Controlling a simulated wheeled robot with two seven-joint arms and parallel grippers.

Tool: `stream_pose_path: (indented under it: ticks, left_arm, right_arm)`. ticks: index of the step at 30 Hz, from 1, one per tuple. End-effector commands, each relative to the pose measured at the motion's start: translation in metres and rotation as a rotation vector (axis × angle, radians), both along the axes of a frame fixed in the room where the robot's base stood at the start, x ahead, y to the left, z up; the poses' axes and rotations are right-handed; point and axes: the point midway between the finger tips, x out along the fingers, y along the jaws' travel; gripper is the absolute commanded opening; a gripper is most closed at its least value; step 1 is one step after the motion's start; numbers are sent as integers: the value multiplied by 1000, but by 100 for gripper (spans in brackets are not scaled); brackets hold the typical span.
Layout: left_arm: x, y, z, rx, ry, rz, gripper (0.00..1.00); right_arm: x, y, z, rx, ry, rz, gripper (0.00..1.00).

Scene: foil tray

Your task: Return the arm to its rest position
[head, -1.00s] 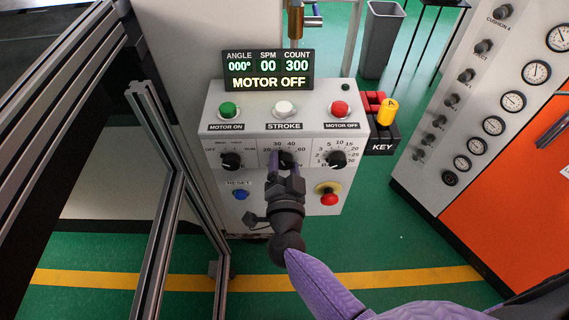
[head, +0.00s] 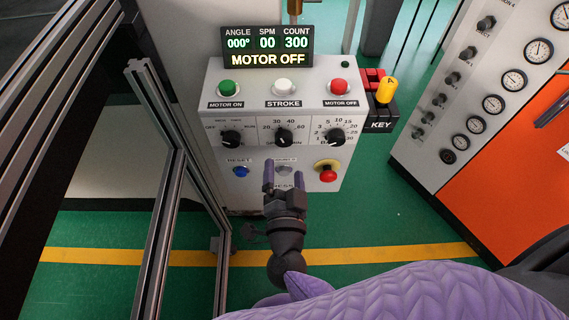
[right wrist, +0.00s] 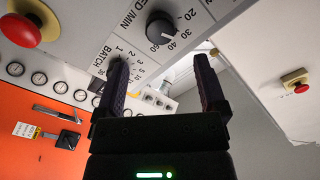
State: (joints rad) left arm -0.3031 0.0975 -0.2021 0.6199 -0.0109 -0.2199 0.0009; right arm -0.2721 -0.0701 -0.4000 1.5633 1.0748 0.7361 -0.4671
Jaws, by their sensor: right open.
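My right gripper (head: 284,176) is open and empty, in front of the lower face of the control box (head: 222,188). Its two fingers also show apart in the right wrist view (right wrist: 160,85), with nothing between them. The middle black knob (head: 284,138) is above the fingertips and apart from them. A blue reset button (head: 240,171) is to the left and a red emergency button (head: 328,175) on a yellow base is to the right. Something behind the fingers is partly hidden. My left gripper is not in view.
The display (head: 267,47) reads MOTOR OFF. A yellow key handle (head: 387,90) stands right of the box. A metal frame post (head: 165,110) is close on the left. A gauge cabinet (head: 500,110) stands on the right. Green floor with a yellow line is open below.

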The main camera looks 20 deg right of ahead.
Motion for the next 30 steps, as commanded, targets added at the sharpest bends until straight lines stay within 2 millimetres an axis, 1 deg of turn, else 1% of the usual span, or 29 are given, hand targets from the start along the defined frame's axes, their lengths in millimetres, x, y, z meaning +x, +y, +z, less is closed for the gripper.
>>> stream_pose_path:
  ticks: [7, 9, 11, 13, 14, 15, 17, 18, 20, 23, 27, 30]
  left_arm:
    - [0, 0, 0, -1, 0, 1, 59]
    - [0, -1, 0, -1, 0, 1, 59]
    - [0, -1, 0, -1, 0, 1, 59]
    - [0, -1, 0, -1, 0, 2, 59]
    - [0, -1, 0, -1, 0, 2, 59]
    - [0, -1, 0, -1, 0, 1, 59]
    - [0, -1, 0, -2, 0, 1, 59]
    - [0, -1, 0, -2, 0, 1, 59]
    - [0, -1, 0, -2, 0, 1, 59]
    - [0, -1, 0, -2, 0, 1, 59]
    - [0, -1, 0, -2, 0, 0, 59]
    - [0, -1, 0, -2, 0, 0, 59]
  right_arm:
    - [0, 0, 0, -1, 1, 3, 90]
    - [3, 5, 4, -7, -3, 57, 90]
    - [6, 18, 12, -28, -6, 182, 90]
    - [4, 40, 22, -91, 30, 406, 90]
    - [0, 49, 24, -130, 64, 508, 90]
    - [-8, 58, 22, -186, 131, 628, 90]
    - [-23, 62, 15, -263, 249, 759, 90]
    - [-33, 61, 9, -309, 331, 821, 90]
    - [-47, 55, 0, -368, 454, 883, 90]
    - [-70, 37, -11, -447, 654, 932, 90]
    - [-101, 3, -20, -519, 920, 927, 90]
    - [-124, -23, -20, -550, 1102, 887, 90]
